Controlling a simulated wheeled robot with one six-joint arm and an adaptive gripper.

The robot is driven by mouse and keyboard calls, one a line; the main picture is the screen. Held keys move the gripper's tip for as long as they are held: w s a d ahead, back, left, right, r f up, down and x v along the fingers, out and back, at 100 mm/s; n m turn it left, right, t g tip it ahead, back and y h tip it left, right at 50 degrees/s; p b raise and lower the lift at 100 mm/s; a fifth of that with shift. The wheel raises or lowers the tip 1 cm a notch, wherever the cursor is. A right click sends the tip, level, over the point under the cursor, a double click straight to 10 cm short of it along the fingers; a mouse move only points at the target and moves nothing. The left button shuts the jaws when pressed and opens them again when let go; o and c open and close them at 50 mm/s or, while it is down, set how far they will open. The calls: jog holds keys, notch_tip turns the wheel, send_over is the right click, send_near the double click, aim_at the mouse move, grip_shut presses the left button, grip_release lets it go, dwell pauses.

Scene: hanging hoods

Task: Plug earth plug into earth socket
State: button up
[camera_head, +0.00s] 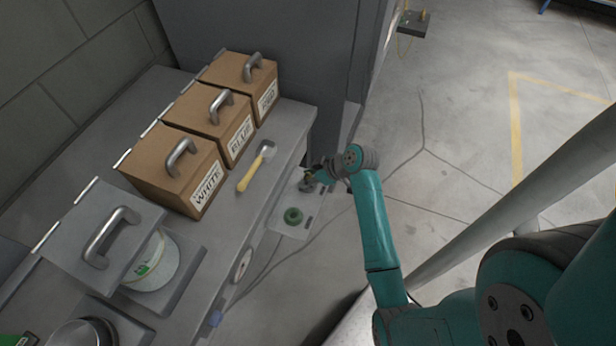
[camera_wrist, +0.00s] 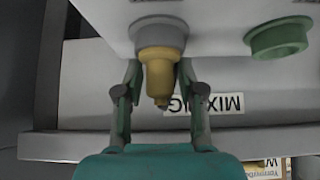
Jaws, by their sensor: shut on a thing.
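My gripper (camera_head: 311,180) is at the end of the counter, over a light grey panel (camera_head: 283,226). In the wrist view my gripper (camera_wrist: 158,68) has its two fingers shut on a yellow plug (camera_wrist: 158,82). The plug's far end meets a round grey collar (camera_wrist: 160,36) on the pale panel; I cannot tell how deep it sits or whether the collar is the earth socket. A green ring (camera_wrist: 278,38) is fixed to the right of it. The green ring (camera_head: 293,215) also shows in the head view, nearer than the gripper.
Several brown boxes (camera_head: 173,168) with metal handles stand on the grey counter (camera_head: 232,218), with a yellow-handled tool (camera_head: 256,166) beside them. A label reading MIXING (camera_wrist: 205,104) appears upside down. A dark box with a yellow cable (camera_head: 412,22) is at the back. Open floor lies right.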

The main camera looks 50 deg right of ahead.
jog(key=shift+r, duration=2.45)
